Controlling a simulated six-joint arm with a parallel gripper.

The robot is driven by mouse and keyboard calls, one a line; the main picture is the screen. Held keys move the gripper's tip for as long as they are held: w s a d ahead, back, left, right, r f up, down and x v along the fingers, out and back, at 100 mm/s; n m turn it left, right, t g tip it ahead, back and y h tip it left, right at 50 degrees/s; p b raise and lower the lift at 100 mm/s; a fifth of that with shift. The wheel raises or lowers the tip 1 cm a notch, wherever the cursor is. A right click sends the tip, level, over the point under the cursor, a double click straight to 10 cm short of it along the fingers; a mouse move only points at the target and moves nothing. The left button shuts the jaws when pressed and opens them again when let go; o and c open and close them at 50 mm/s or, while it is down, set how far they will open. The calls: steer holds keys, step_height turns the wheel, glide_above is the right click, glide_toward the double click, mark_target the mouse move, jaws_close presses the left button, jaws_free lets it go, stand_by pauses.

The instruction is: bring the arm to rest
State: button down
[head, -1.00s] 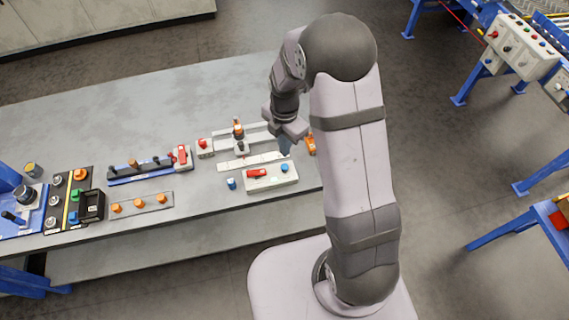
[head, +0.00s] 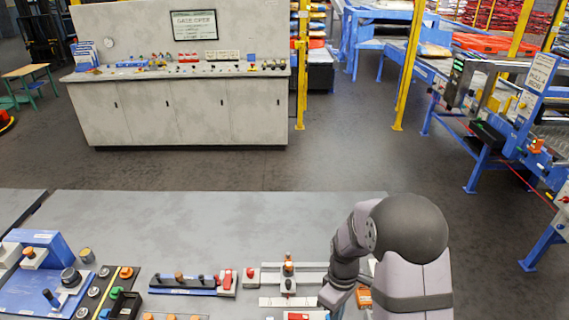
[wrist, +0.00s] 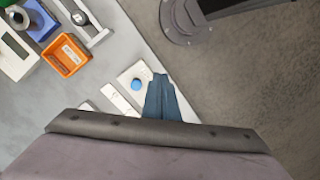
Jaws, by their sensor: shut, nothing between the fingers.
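My gripper (wrist: 162,92) shows in the wrist view as dark blue-grey fingers closed together, with nothing between them. It is above the right end of the grey workbench (head: 200,215), over a white box with a blue button (wrist: 136,84). In the head view my arm is bent at the lower right, and its wrist hangs down over the bench's right end. The fingertips are hidden or cut off there.
An orange bin (wrist: 66,55) lies near the gripper on the bench. Switches, knobs and a blue rail (head: 182,291) line the bench front. A grey control cabinet (head: 180,110) stands behind, yellow posts (head: 301,85) and a conveyor (head: 480,150) to the right. The bench's back half is clear.

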steer(key=s+r+m+g, duration=0.2)
steer(key=s+r+m, duration=0.1)
steer(key=s+m, duration=0.75)
step_height(320, 180, up, 8)
steer(key=s+d+n+t, duration=0.1)
steer(key=s+t, duration=0.1)
steer(key=t, duration=0.1)
steer(key=shift+s+d+f, duration=0.15)
steer(key=shift+s+f, duration=0.05)
